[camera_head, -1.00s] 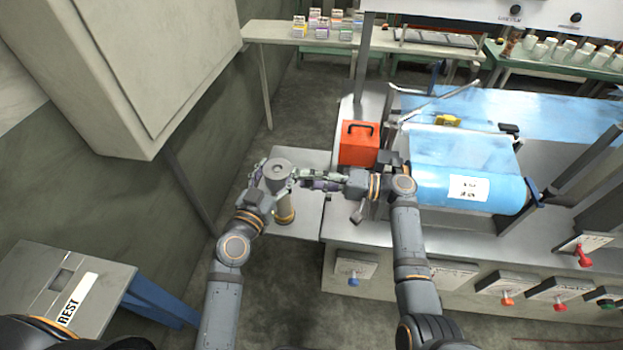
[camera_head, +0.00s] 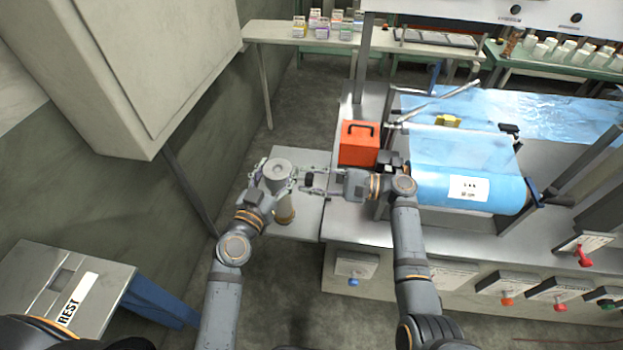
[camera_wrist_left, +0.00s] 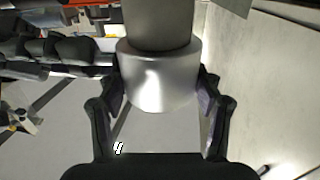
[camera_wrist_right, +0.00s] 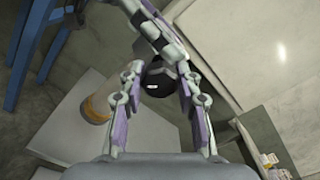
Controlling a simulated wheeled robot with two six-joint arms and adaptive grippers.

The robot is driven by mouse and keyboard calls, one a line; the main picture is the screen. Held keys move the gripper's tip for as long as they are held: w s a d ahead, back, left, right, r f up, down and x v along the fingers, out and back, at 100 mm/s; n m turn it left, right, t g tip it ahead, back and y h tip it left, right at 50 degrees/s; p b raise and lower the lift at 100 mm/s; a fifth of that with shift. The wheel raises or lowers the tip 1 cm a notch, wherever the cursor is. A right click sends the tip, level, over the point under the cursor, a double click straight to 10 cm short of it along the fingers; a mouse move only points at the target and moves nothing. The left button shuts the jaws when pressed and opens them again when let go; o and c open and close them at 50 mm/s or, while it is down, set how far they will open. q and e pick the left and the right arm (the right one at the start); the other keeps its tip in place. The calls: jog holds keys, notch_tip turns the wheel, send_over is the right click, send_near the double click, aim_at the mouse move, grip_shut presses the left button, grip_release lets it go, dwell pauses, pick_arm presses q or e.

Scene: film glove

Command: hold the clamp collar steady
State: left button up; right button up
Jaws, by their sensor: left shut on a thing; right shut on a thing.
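A silver clamp collar (camera_wrist_left: 157,85) sits around a grey upright post (camera_wrist_left: 158,22) in the left wrist view. In the head view the post's round top (camera_head: 277,168) shows, but the collar is mostly hidden. My left gripper (camera_head: 275,180) is shut on the collar, one finger on each side. My right gripper (camera_head: 308,181) is shut on a small black knob (camera_wrist_right: 158,80) just right of the post, its fingers on opposite sides. How the knob joins the collar is hidden by the left fingers.
An orange toolbox (camera_head: 360,148) and a blue film roll (camera_head: 440,188) lie to the right. A cabinet (camera_head: 150,70) overhangs at left.

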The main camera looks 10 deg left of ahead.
jog(key=m, duration=0.6)
jog(key=shift+d+f+m, duration=0.1)
jog(key=shift+m, duration=0.2)
jog(key=m, duration=1.1)
jog(key=shift+m, duration=0.4)
jog(key=m, duration=0.5)
jog(key=shift+m, duration=0.4)
jog(key=o, duration=1.2)
